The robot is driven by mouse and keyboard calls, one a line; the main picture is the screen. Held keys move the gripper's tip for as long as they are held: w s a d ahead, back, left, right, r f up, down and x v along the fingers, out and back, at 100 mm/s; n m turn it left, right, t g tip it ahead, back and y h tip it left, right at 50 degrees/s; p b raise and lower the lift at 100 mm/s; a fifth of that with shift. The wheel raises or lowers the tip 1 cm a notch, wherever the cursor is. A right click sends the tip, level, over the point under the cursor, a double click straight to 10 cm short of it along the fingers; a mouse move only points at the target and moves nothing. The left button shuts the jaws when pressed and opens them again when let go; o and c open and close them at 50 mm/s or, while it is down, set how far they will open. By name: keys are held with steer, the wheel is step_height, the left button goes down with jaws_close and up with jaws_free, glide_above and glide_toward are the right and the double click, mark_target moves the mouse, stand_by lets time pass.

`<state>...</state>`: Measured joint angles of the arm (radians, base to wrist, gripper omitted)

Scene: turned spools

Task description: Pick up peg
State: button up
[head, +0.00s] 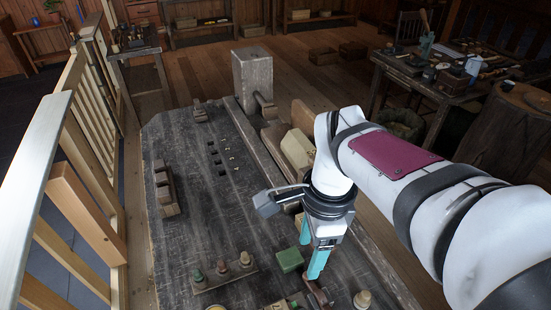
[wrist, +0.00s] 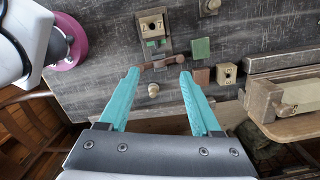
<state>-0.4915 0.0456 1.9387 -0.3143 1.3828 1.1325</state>
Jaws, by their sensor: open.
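My gripper (head: 310,260) hangs over the near right part of the dark workbench, its two turquoise fingers apart and nothing between them. In the wrist view my gripper (wrist: 159,74) has a reddish-brown rod (wrist: 163,62), peg-like, lying across just beyond its fingertips; the fingers do not visibly hold it. A pale turned piece (wrist: 153,90) shows between the fingers, lower down on the bench. In the head view a strip with three upright pegs, green (head: 198,276), reddish (head: 222,267) and tan (head: 245,259), stands left of the gripper. I cannot tell which one is the task's peg.
A green block (head: 290,259) lies left of the fingers; it shows in the wrist view too (wrist: 201,48). A pale turned piece (head: 362,299) stands right. The bench's middle is mostly clear.

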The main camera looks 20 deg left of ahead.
steer(key=w+a+f+m, duration=0.2)
steer(key=a, duration=0.7)
steer(key=m, duration=0.4)
glide_above(221, 263)
step_height(221, 263, down, 4)
steer(key=shift+h, duration=0.3)
step_height(221, 263, down, 15)
steer(key=shift+f, duration=0.15)
jaws_close()
